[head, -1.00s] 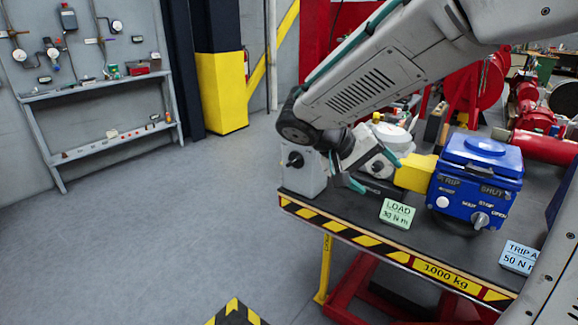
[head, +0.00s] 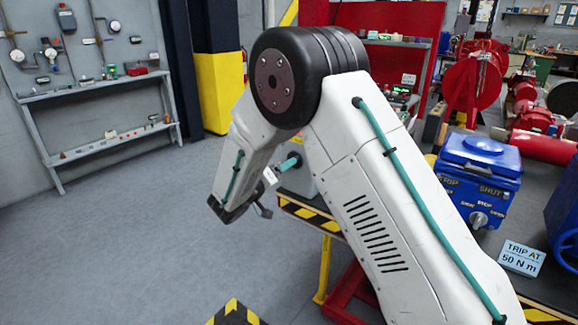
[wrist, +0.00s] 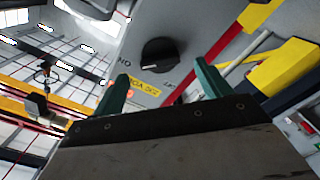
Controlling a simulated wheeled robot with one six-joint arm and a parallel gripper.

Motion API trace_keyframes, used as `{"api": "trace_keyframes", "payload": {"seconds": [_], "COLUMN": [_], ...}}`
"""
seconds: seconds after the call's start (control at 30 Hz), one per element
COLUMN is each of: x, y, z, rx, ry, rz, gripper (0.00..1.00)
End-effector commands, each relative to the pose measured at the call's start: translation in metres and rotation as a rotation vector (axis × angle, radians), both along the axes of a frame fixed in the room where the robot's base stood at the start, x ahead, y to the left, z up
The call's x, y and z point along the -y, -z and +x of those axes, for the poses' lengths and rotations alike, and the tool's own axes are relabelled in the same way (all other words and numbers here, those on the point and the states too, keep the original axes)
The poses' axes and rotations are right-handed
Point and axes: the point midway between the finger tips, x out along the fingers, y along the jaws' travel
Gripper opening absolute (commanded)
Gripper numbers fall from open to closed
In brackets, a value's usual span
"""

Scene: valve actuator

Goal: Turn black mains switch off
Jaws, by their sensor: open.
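The black mains switch (wrist: 159,54) is a round knob on the face of a grey box (wrist: 190,22) in the wrist view. Faint lettering and a yellow label (wrist: 143,87) sit beside it. The knob shows between and beyond the fingertips, and I see no contact.
A blue actuator box (head: 480,170) with a grey knob stands on the bench (head: 320,215) to the right, near a "TRIP AT 50 N m" card (head: 521,258). Yellow and red parts lie near the grey box in the wrist view. The floor at left is clear.

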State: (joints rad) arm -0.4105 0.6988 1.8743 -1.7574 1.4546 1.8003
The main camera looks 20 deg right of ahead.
Motion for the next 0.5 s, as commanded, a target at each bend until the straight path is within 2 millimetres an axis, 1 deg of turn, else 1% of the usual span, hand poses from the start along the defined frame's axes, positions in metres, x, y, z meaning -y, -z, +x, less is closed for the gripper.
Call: {"api": "trace_keyframes", "payload": {"seconds": [0.03,0.2,0.33,0.5], "x": [0.009,0.027,0.035,0.036], "y": [0.000,0.000,0.000,0.000], "z": [0.005,0.019,0.024,0.025], "rx": [0.000,0.000,-0.002,-0.002], "ry": [0.004,0.003,0.003,0.001], "rz": [0.001,0.000,0.001,0.000], "gripper": [0.76,0.76,0.76,0.76]}}
